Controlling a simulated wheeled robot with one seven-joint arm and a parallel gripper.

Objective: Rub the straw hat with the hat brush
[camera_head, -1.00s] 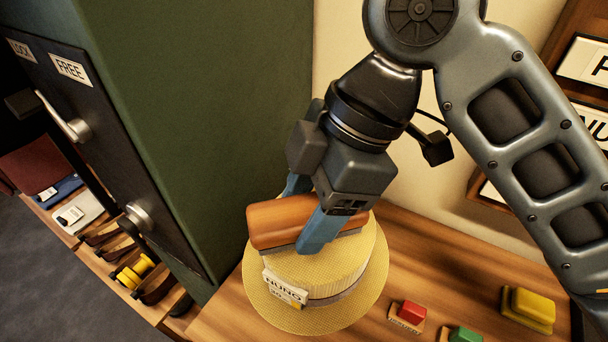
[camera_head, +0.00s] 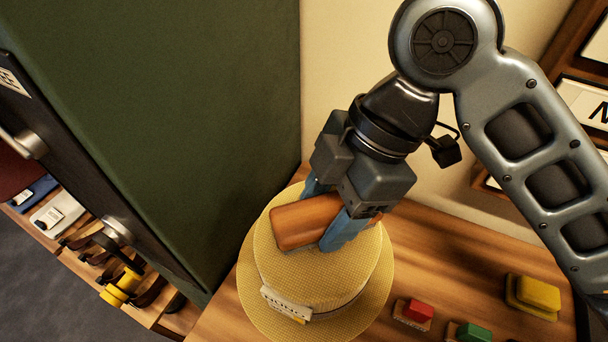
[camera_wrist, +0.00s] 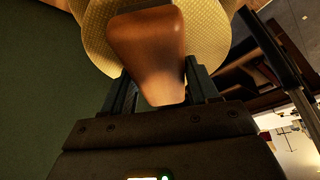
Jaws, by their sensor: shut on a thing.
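The straw hat (camera_head: 262,238) stands crown up on the wooden table, with a label on the front of its crown. The hat brush (camera_head: 300,223) has a brown wooden back and lies along the top of the crown. My gripper (camera_head: 332,215) is shut on the brush, one blue finger on each side.
A red block (camera_head: 417,312), a green block (camera_head: 470,333) and a yellow block (camera_head: 533,294) stand on the table right of the hat. A tall green cabinet (camera_head: 200,120) rises close on the left. Shelves with shoes and folded items lie beyond it at the lower left.

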